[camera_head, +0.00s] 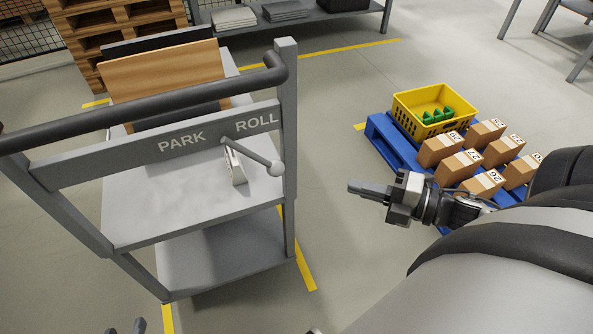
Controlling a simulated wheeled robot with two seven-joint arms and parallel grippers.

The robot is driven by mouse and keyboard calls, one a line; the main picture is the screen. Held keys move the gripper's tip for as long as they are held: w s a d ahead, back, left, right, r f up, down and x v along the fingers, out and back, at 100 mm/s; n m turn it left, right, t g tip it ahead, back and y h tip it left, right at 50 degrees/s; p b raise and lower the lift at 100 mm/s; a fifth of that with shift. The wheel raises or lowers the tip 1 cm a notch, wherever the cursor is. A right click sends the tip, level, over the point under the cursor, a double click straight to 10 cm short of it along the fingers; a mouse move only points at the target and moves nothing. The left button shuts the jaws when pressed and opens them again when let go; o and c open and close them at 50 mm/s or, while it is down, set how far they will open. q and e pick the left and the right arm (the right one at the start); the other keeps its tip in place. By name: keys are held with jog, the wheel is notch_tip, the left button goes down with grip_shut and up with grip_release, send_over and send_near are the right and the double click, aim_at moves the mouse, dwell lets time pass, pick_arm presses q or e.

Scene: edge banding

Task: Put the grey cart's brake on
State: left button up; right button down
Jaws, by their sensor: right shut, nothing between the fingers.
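The grey cart (190,212) stands at the left with a dark push handle (130,108) and a crossbar marked PARK on the left and ROLL on the right. Its brake lever (250,155) runs from a pivot below the crossbar to a round grey knob (276,168) at the right, on the ROLL side. My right gripper (351,187) is shut and empty, right of the cart and apart from the knob. My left gripper (125,328) shows only as small dark pieces at the bottom edge, below the cart; the rest is cut off.
Boards (165,80) stand upright on the cart's top shelf. A blue pallet (393,150) at the right bears a yellow crate (402,113) with green parts and several numbered cartons (440,149). Stacked wooden pallets (115,12) stand behind. Floor between cart and blue pallet is clear.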

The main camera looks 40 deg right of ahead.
jog(key=n+y, duration=0.1)
jog(key=n, duration=0.1)
pick_arm(q)
jog(key=shift+s+f+b, duration=0.15)
jog(key=shift+f+b, duration=0.3)
jog(key=shift+b, duration=0.3)
pick_arm(e)
send_near(283, 170)
jog(key=shift+g, duration=0.4)
jog(key=x, duration=0.7)
jog(key=shift+d+r, duration=0.1)
jog(key=shift+d, duration=0.1)
